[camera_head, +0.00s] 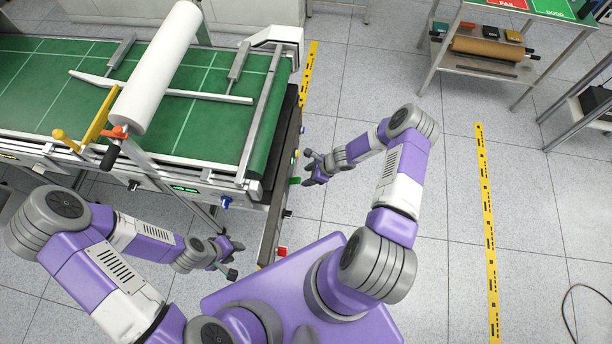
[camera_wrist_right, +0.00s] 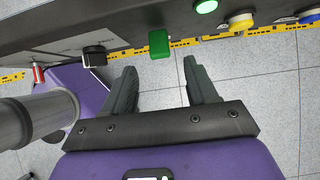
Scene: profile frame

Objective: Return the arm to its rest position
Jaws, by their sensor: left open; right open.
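My right gripper (camera_head: 313,169) is at the right side of the green conveyor's end, beside its control buttons. In the right wrist view my right gripper (camera_wrist_right: 160,88) shows two dark fingers apart with nothing between them, over the floor and below the edge of the machine. My left gripper (camera_head: 232,258) is low in front of the conveyor, near my base. It is small in the head view, and I see nothing held in it.
A green conveyor (camera_head: 188,120) with a white roll (camera_head: 160,68) across it fills the upper left. Buttons and a green switch (camera_wrist_right: 159,44) line the machine's edge by my right gripper. A metal shelf table (camera_head: 487,66) stands at upper right.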

